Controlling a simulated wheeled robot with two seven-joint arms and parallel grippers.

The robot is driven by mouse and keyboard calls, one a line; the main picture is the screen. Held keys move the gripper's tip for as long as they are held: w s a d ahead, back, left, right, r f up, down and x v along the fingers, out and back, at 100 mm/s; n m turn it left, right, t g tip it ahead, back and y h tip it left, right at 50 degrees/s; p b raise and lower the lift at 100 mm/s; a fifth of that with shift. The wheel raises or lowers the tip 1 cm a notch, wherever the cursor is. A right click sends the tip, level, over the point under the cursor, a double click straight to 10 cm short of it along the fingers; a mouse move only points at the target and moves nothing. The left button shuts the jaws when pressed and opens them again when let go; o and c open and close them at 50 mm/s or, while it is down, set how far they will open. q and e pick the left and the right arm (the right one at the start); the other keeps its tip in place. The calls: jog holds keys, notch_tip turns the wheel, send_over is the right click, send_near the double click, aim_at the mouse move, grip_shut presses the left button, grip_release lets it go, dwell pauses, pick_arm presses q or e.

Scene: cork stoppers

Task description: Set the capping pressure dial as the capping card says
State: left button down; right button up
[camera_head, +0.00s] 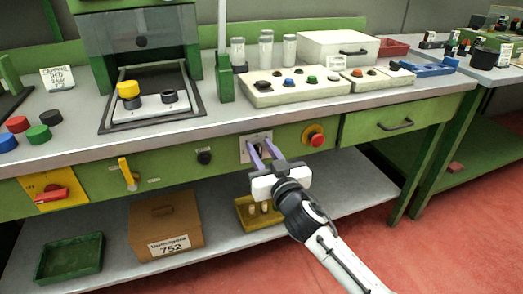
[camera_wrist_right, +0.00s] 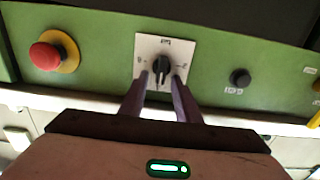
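The capping card (camera_head: 58,79) stands on the bench at the left; it reads "CAPPING" and "RED", and its lower lines are too small to read surely. A black dial knob (camera_wrist_right: 161,68) sits on a white plate (camera_wrist_right: 150,46) with small marks around it. In the head view the plate (camera_head: 245,156) is on the green front panel, partly hidden by my fingers. My right gripper (camera_head: 260,143) is open, its fingertips at the dial, one toward each side of the knob in the wrist view (camera_wrist_right: 161,80). Contact cannot be told. My left gripper is out of view.
A red stop button (camera_head: 315,136) is right of the dial, and a black knob (camera_head: 204,157) is left of it. A yellow lever (camera_head: 128,174) and red switch (camera_head: 50,195) are farther left. A drawer (camera_head: 395,124) is at the right. The lower shelf holds a cardboard box (camera_head: 164,222).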

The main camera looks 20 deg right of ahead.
grip_shut()
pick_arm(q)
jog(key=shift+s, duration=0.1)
pick_arm(e)
jog(key=shift+a+n, duration=0.1)
jog(key=shift+n, duration=0.2)
jog(key=shift+a+n+p, duration=0.1)
jog(key=shift+n+p, duration=0.25)
jog(key=shift+n, duration=0.25)
jog(key=n, duration=0.2)
jog(key=n+p, duration=0.1)
jog(key=n, duration=0.1)
jog(key=shift+a+f, duration=0.1)
jog(key=shift+a, duration=0.2)
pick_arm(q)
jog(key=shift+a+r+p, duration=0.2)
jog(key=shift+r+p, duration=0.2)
pick_arm(e)
jog(key=shift+a+f+n, duration=0.1)
jog(key=shift+f+n, duration=0.05)
jog(key=shift+n, duration=0.8)
jog(key=shift+a+f+n, duration=0.1)
jog(key=shift+n, duration=0.85)
